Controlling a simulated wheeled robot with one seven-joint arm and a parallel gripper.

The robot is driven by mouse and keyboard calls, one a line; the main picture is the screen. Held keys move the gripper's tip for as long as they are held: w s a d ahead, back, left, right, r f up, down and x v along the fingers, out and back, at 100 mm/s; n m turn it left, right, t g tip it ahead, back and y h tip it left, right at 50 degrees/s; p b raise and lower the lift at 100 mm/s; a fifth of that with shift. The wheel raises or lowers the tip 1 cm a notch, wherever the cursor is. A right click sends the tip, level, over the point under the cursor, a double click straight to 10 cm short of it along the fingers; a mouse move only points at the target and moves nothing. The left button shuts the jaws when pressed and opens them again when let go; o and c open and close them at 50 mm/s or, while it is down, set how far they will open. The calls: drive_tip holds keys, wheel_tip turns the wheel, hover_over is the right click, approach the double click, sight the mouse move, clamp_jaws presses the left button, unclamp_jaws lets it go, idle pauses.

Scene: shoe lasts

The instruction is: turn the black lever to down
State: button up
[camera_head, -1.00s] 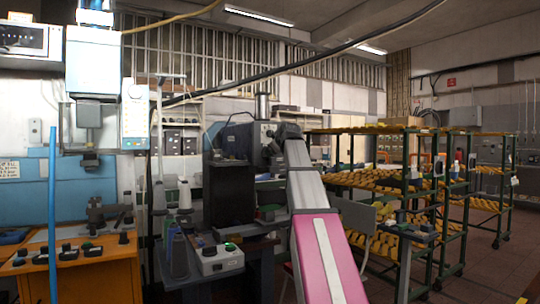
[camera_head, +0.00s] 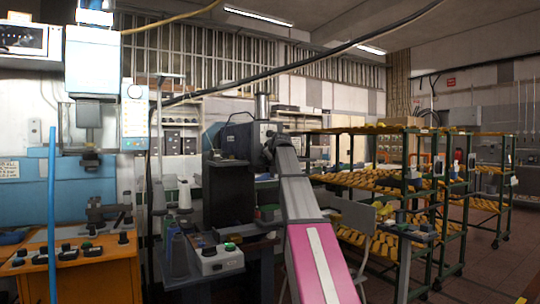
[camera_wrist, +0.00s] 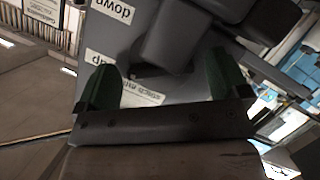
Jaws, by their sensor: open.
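In the wrist view, my gripper (camera_wrist: 160,66) is open, with two green fingers apart. A dark lever-like block (camera_wrist: 180,35), which looks like the black lever, lies just beyond and between the fingertips. I see no clear grip on it. A grey machine panel (camera_wrist: 127,40) behind it carries upside-down white labels: "down" (camera_wrist: 111,12) and "up" (camera_wrist: 103,64), both left of the block. The lever's exact angle is hard to tell. In the head view, my arm reaches the dark machine (camera_head: 231,160), and my gripper's fingers are not clear there.
An orange bench (camera_head: 90,270) with black knobs stands at left. A white control box (camera_head: 217,260) sits below the machine. Green racks (camera_head: 408,190) of yellow shoe lasts stand at right, with a chair (camera_head: 352,215) close to my arm. Floor shows at far right.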

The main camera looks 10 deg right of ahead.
drive_tip(key=c, duration=0.9)
drive_tip(key=shift+c, duration=0.2)
drive_tip(key=shift+m, duration=0.3)
drive_tip(key=shift+d+r+m+g+y, duration=0.1)
drive_tip(key=shift+m+g+y, duration=0.3)
drive_tip(key=shift+m+y, duration=0.4)
drive_tip(key=m+y, duration=0.1)
drive_tip(key=m, duration=0.1)
drive_tip(key=shift+d+m, duration=0.1)
drive_tip(key=shift+m, duration=0.2)
drive_tip(key=m+y, duration=0.3)
drive_tip(key=m, duration=0.1)
drive_tip(key=shift+d+m+g+y, duration=0.15)
drive_tip(key=shift+m+g+y, duration=0.15)
drive_tip(key=shift+g, duration=0.1)
